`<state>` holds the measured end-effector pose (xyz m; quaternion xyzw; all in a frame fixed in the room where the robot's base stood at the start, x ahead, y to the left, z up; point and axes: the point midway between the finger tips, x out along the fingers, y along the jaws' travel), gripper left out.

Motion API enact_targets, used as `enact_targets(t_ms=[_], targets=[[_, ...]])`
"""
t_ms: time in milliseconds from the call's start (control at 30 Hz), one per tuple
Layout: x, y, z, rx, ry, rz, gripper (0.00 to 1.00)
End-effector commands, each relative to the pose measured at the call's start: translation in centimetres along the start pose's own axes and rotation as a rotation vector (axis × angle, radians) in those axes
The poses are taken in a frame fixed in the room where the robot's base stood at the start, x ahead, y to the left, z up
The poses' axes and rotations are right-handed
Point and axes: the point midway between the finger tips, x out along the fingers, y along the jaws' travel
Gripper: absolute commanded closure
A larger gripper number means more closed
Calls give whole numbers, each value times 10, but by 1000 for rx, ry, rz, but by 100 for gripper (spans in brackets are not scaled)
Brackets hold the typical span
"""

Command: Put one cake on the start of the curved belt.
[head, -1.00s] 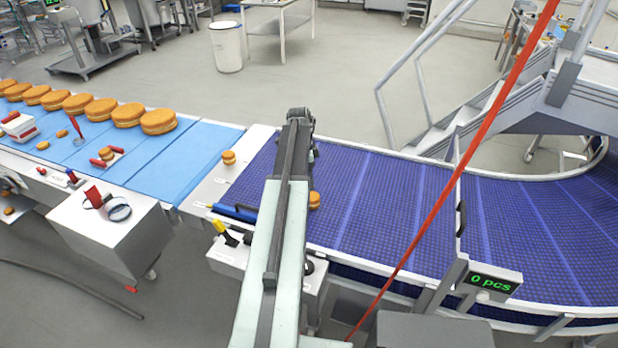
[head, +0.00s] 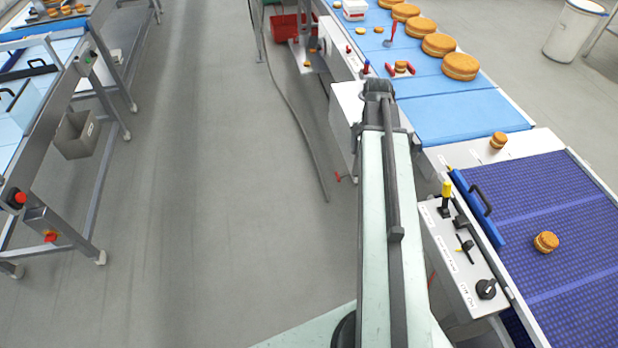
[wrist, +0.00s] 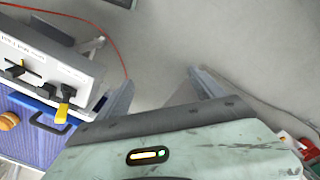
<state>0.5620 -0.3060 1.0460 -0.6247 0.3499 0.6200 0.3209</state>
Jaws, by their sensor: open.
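A small round orange-brown cake (head: 546,242) lies on the purple-blue belt (head: 575,205), near its start; it also shows at the left edge of the wrist view (wrist: 8,121). A second small cake (head: 498,140) sits on the white plate (head: 465,158) between the light blue belt and the purple one. Several larger cakes (head: 460,67) stand in a row on the light blue belt (head: 455,115). In the wrist view my gripper (wrist: 162,82) is open and empty over grey floor, left of the belt and clear of the cakes. In the head view its fingers are hidden.
A control box (head: 465,255) with a yellow-handled lever and a black knob stands at the belt's side, close to my arm. A blue bar with a black handle (head: 481,200) lies along the belt edge. Open floor is on the left, before another metal table (head: 75,80).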

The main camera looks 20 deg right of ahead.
Motion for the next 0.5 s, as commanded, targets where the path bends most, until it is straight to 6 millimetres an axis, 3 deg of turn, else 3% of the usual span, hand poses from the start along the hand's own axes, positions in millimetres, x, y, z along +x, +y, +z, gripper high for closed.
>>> enact_targets(t_ms=[33, 100, 200, 400, 500], targets=[[-2, -41, 44, -171, -1, -7, 23], [-5, -87, 95, -400, -3, -17, 23], [-8, -133, 163, -677, -6, -29, 23], [-12, -176, 246, -970, -8, -40, 23], [-12, -180, 253, -998, -8, -42, 23]])
